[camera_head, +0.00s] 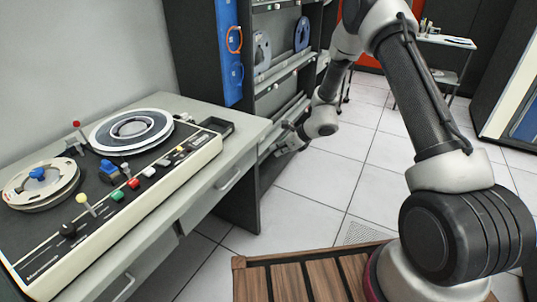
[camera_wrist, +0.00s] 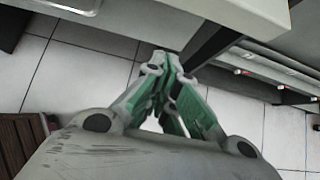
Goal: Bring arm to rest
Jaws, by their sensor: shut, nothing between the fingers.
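My arm rises at the right of the head view and bends over, with its wrist hanging down past the front right corner of the desk. My gripper (camera_head: 285,146) is at the end of it, beside the desk's right end and in front of the dark shelf unit. In the wrist view my gripper (camera_wrist: 173,58) shows green-sided fingers that meet at the tips. It is shut with nothing between the fingers. Tiled floor and the desk's edge lie beyond the fingertips.
A grey desk (camera_head: 252,128) at the left bears a tape-reel console (camera_head: 95,215) with knobs and buttons. A dark shelf unit (camera_head: 205,60) with reels stands behind. A small table (camera_head: 447,42) is at the back right. The tiled floor (camera_head: 330,180) between is clear.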

